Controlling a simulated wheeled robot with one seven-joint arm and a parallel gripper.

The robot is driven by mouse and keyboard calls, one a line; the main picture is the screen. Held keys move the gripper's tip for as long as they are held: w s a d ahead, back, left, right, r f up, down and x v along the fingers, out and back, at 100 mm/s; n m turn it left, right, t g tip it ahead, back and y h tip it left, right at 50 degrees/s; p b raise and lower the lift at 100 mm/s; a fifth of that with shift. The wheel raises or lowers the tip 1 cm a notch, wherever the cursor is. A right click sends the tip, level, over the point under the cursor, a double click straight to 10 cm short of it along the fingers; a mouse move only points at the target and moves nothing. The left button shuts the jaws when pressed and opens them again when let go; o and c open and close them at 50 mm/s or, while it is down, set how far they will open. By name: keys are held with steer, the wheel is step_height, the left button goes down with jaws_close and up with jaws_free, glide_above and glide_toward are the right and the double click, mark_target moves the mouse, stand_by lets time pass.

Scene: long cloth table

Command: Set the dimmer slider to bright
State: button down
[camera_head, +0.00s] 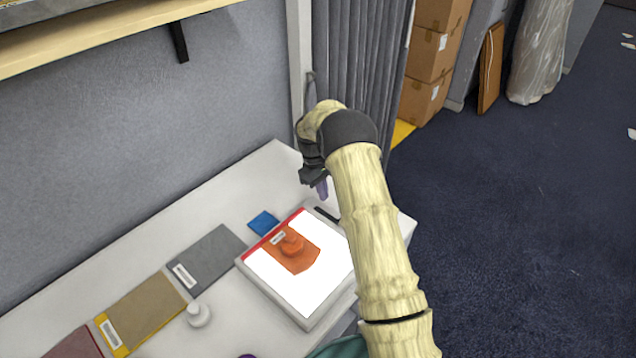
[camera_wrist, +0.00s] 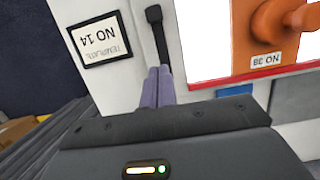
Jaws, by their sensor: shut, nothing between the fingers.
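The dimmer slider shows in the wrist view as a dark narrow strip with a rounded end (camera_wrist: 154,14) on the white frame of a light box. In the head view it is a short black bar (camera_head: 326,215) at the box's far right corner, partly hidden by my arm. The light box (camera_head: 318,322) has a brightly lit white panel with an orange template piece (camera_head: 304,257) on it. My gripper (camera_head: 322,188) is shut and empty. Its purple-grey fingertips (camera_wrist: 158,86) are over the strip's near end in the wrist view; I cannot tell whether they touch.
A blue card (camera_head: 263,223), a grey folder (camera_head: 209,257), a tan folder (camera_head: 143,312) and a white knobbed object (camera_head: 199,314) lie on the white table (camera_head: 235,185) left of the box. A framed label (camera_wrist: 100,39) is beside the slider. A grey partition (camera_head: 120,130) stands behind.

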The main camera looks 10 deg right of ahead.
steer(key=v, duration=0.3)
steer(key=b+v, duration=0.1)
steer(key=v, duration=0.1)
steer(key=shift+s+a+f, duration=0.1)
steer(key=shift+s+a, duration=0.1)
steer(key=shift+a, duration=0.15)
steer(key=s+r+m+t, duration=0.2)
steer(key=s+r+m, duration=0.1)
steer(key=s, duration=1.2)
steer(key=s+r+m+t+y, duration=0.1)
steer(key=s+r+m, duration=0.3)
steer(key=s, duration=1.1)
steer(key=shift+s+a+r+t+y, duration=0.2)
steer(key=shift+a+r+t+y, duration=0.15)
steer(key=shift+r+t, duration=0.55)
